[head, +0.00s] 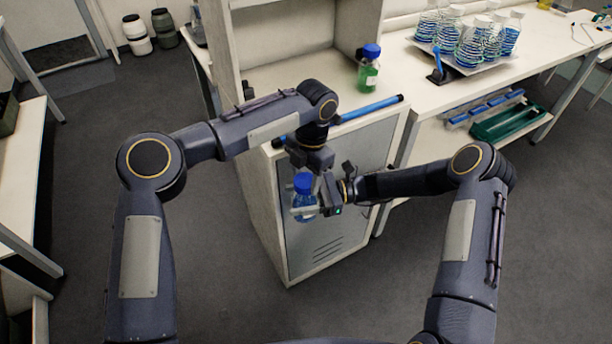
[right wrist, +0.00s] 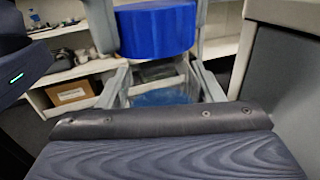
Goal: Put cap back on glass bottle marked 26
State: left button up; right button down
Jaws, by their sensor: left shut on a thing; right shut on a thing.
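A clear glass bottle with blue contents (head: 305,209) is held upright in the air in front of the grey cabinet door. My right gripper (head: 308,211) is shut on its body; the right wrist view shows the glass (right wrist: 158,92) between its fingers. A blue cap (head: 303,183) is directly above the bottle and lined up with it. It also shows large in the right wrist view (right wrist: 155,30), between the fingers of my left gripper (head: 305,174), which is shut on it. Whether the cap touches the bottle's neck is hidden. No number is legible.
A blue-capped bottle of green liquid (head: 369,70) stands on the counter behind. A blue pen-like stick (head: 370,108) lies near the counter's front edge. A tray (head: 462,62) of several striped bottles is at the back right. The cabinet (head: 335,215) stands close behind the grippers.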

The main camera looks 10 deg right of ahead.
pick_arm(q)
jog(key=o, duration=0.9)
jog(key=shift+o, duration=0.2)
jog(key=shift+r, duration=2.25)
jog(key=shift+c, duration=0.4)
